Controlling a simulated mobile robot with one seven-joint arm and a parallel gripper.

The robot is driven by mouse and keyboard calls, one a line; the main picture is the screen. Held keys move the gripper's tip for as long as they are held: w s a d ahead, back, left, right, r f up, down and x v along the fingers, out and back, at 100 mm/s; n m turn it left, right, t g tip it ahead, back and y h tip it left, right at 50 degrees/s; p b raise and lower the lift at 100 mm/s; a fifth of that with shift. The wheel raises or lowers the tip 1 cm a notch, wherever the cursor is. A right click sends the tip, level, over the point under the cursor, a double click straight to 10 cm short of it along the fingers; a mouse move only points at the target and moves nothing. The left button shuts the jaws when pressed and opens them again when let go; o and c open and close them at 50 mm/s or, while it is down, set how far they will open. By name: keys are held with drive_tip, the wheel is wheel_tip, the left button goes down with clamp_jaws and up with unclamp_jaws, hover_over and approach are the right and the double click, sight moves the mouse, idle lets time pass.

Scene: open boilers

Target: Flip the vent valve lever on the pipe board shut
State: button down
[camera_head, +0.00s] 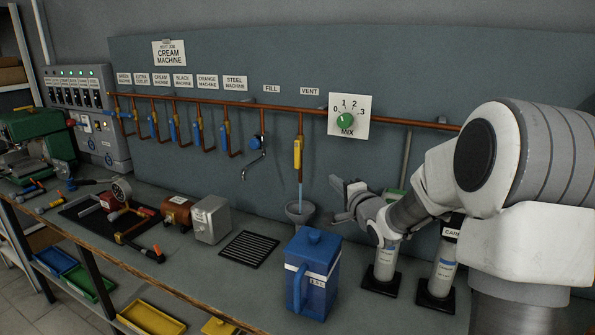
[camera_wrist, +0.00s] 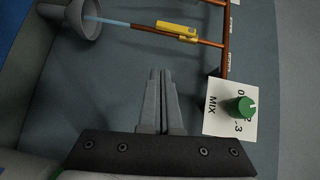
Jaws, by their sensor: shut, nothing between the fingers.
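The vent valve lever (camera_head: 298,152) is yellow and sits on the copper pipe below the VENT label (camera_head: 310,91). It lies in line with the pipe, pointing down. A pale blue stream runs from the pipe's end into a grey funnel (camera_head: 300,212). The wrist view shows the lever (camera_wrist: 177,31) at the top, with the stream and funnel (camera_wrist: 70,18) to its left. My gripper (camera_head: 339,188) is to the right of and below the lever, apart from it. Its fingers (camera_wrist: 158,74) are together and empty.
The MIX dial (camera_head: 345,121) is on the board right of the lever. A blue jug (camera_head: 312,272) stands on the bench below my gripper. Cylinders on black bases (camera_head: 437,297) stand under my arm. Other pipes with blue and yellow levers (camera_head: 198,133) are to the left.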

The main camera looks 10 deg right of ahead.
drive_tip(key=shift+w+f+m+t+y, duration=0.2)
drive_tip(key=shift+w+m+t+y, duration=0.1)
drive_tip(key=shift+w+m+y, duration=0.15)
approach(298, 154)
drive_tip(key=w+d+f, duration=0.2)
drive_tip(key=w+d, duration=0.1)
drive_tip(key=w, duration=0.1)
drive_tip(key=w+a, duration=0.1)
drive_tip(key=w+a+p, duration=0.1)
drive_tip(key=a, duration=0.1)
drive_tip(key=shift+w+f, duration=0.15)
drive_tip(key=shift+w, duration=0.15)
drive_tip(key=shift+a, duration=0.1)
drive_tip(key=shift+f, duration=0.1)
drive_tip(key=shift+w+a+f+m+b, duration=0.1)
drive_tip(key=shift+m+b, duration=0.15)
drive_tip(key=shift+b, duration=0.2)
